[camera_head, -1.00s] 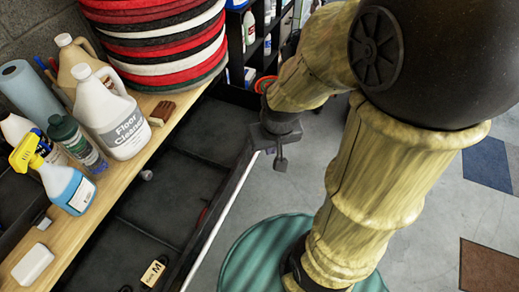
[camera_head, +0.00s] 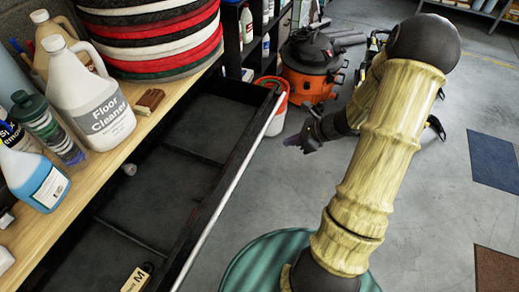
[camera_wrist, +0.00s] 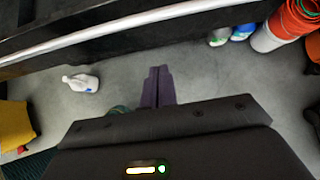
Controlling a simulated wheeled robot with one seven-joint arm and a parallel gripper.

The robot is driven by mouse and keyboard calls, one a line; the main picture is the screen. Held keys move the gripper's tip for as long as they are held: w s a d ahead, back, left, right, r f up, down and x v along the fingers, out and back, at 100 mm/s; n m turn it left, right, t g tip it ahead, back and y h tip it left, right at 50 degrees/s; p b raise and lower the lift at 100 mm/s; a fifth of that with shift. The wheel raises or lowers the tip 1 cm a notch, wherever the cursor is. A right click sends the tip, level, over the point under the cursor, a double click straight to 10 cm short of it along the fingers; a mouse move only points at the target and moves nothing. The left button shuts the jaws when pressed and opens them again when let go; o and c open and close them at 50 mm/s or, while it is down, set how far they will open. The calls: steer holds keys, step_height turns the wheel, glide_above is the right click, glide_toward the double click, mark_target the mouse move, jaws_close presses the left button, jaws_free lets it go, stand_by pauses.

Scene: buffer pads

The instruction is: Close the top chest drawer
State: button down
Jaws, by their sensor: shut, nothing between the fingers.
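The top chest drawer (camera_head: 190,195) is pulled out from under the wooden chest top (camera_head: 60,205) in the head view. Its black front edge with a pale strip runs diagonally down the middle of the picture. The drawer front also shows along the top of the wrist view (camera_wrist: 120,30). My gripper (camera_head: 297,141) is out in front of the drawer, to its right, apart from it. In the wrist view its two dark fingers (camera_wrist: 158,86) lie together with nothing between them, pointing toward the drawer front.
Bottles, including floor cleaner (camera_head: 92,100), and stacked buffer pads (camera_head: 150,40) stand on the chest. An orange vacuum (camera_head: 315,75) and an orange-rimmed bucket (camera_head: 275,110) are beyond the drawer's far end. A white bottle (camera_wrist: 80,83) lies on the floor. The floor to the right is mostly clear.

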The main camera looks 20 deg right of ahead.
steer(key=shift+w, duration=0.1)
steer(key=w+a+r+x, duration=0.1)
steer(key=r+x, duration=0.1)
steer(key=x, duration=1)
steer(key=shift+w+a+f, duration=0.3)
steer(key=shift+a, duration=0.15)
steer(key=shift+w, duration=0.15)
